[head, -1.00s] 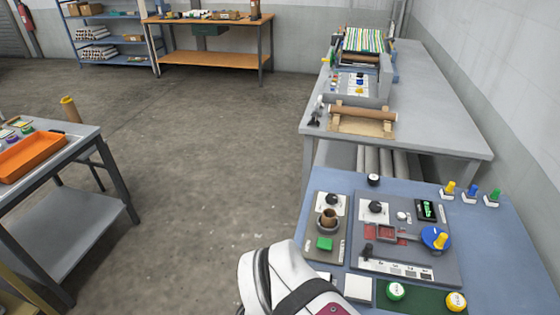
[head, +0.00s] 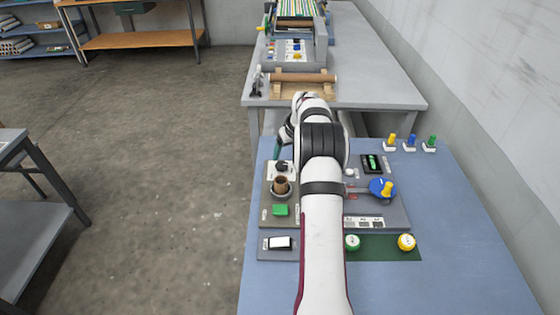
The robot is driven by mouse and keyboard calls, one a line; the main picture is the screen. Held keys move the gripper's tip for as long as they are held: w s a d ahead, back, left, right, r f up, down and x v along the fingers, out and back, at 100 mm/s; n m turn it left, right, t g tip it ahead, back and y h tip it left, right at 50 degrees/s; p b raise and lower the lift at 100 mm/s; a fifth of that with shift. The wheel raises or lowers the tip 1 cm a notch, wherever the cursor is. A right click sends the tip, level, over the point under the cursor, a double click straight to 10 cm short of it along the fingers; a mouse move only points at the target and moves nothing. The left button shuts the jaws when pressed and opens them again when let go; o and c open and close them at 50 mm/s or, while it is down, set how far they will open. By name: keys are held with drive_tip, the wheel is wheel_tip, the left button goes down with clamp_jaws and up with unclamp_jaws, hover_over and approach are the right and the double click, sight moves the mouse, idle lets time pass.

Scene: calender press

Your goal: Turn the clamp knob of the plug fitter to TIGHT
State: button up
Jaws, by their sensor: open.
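The blue bench holds a grey panel (head: 267,213) at left with a dark knob (head: 282,167) on a white plate, a brown cup-shaped piece (head: 281,186) in a round holder, and a green block (head: 280,210). A second grey panel (head: 397,213) carries a blue disc (head: 376,187) with a yellow handle (head: 387,189). I cannot tell which is the plug fitter; no label is readable. My gripper (head: 279,150) is open, small and partly hidden by my wrist, close to the left panel's knob. Contact cannot be told. My arm hides the second panel's dark knob.
Yellow (head: 391,141), blue (head: 410,142) and green (head: 431,143) pegs stand at the bench's back right. A grey table (head: 390,90) with a roller machine stands behind.

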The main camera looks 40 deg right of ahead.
sight(282, 165)
drive_tip(key=x, duration=0.8)
drive_tip(key=shift+a, duration=0.1)
clamp_jaws()
